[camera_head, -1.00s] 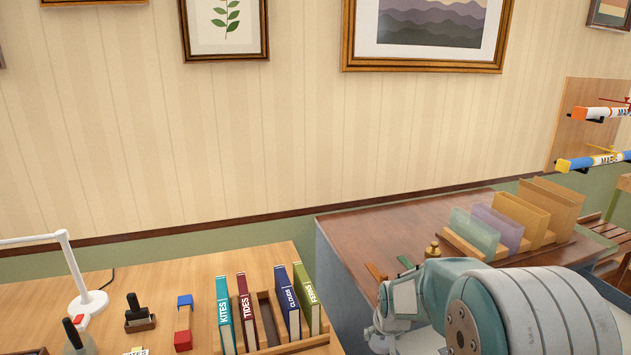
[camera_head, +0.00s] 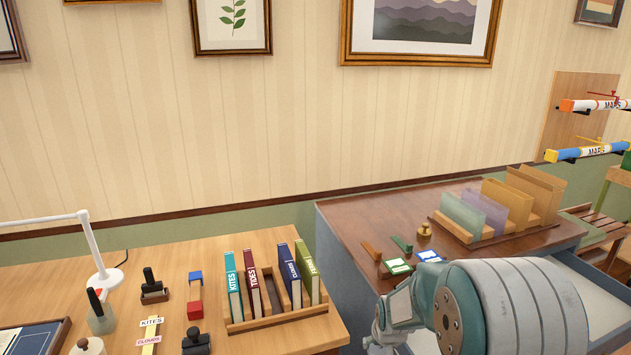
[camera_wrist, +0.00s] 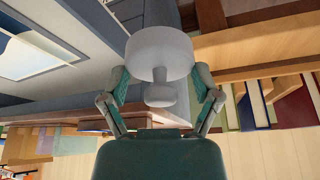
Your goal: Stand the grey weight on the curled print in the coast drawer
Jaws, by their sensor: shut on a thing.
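The grey weight (camera_wrist: 160,48), a wide pale disc with a small knob (camera_wrist: 160,94), is in the wrist view. The head view shows my arm, but my gripper and the weight are out of sight there. An open drawer (camera_head: 592,296) with a pale inside shows at the right of the head view, partly behind my arm. In the wrist view, a pale blue and white sheet (camera_wrist: 38,60) lies at upper left; I cannot tell whether it is the curled print. No coast label is readable.
Map tubes (camera_head: 590,151) hang at right.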

